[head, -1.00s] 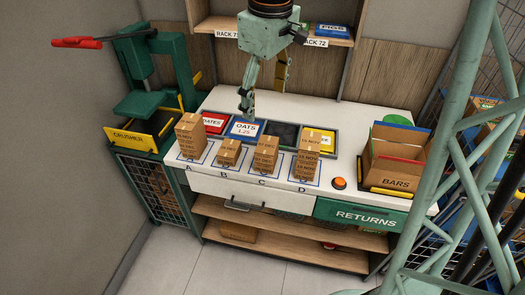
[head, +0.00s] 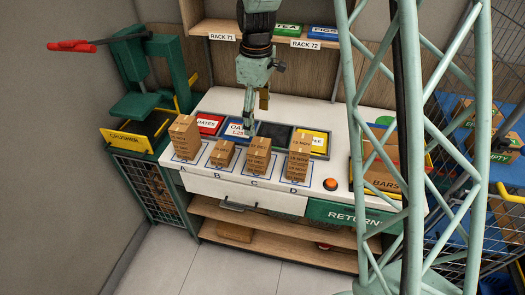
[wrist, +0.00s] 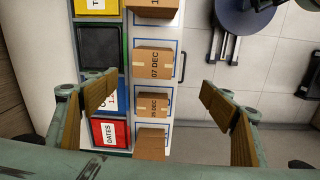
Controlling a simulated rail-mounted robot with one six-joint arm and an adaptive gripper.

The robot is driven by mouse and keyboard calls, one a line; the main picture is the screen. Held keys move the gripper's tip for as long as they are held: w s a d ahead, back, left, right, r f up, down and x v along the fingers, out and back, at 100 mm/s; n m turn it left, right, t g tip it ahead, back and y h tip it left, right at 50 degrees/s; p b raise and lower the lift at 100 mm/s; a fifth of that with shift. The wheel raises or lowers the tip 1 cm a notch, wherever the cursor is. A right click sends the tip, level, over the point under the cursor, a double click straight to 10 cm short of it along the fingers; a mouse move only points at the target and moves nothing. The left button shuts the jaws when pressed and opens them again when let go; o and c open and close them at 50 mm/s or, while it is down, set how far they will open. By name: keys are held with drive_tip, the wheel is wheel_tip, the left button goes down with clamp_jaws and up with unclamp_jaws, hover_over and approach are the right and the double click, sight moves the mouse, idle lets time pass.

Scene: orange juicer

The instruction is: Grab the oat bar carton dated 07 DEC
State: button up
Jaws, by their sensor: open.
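The 07 DEC carton (wrist: 154,63), a brown taped box, reads clearly in the wrist view. It matches the carton on spot C (head: 258,157) in the head view. Its neighbour on spot B (head: 222,154) reads 05 DEC (wrist: 153,104) in the wrist view. My gripper (head: 256,112) is open and empty above the tile row behind the cartons, apart from them. In the wrist view its fingers (wrist: 158,92) spread wide, with the 05 DEC carton seen between them and the 07 DEC carton slightly beyond.
Taller cartons stand on spot A (head: 185,138) and spot D (head: 299,158). The open BARS box (head: 383,180) and an orange button (head: 331,184) are to the right. The green crusher (head: 140,105) is at left. A rack shelf (head: 225,30) hangs behind.

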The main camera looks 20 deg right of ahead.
hover_over(259, 146)
drive_tip(key=shift+f, duration=2.15)
drive_tip(key=shift+n, duration=0.4)
drive_tip(key=shift+s+a+f, duration=0.1)
drive_tip(key=shift+f, duration=0.05)
drive_tip(key=shift+f+p, duration=0.4)
drive_tip(key=shift+f, duration=3.75)
drive_tip(key=shift+f, duration=0.15)
drive_tip(key=shift+f+p, duration=0.45)
drive_tip(key=shift+f, duration=2)
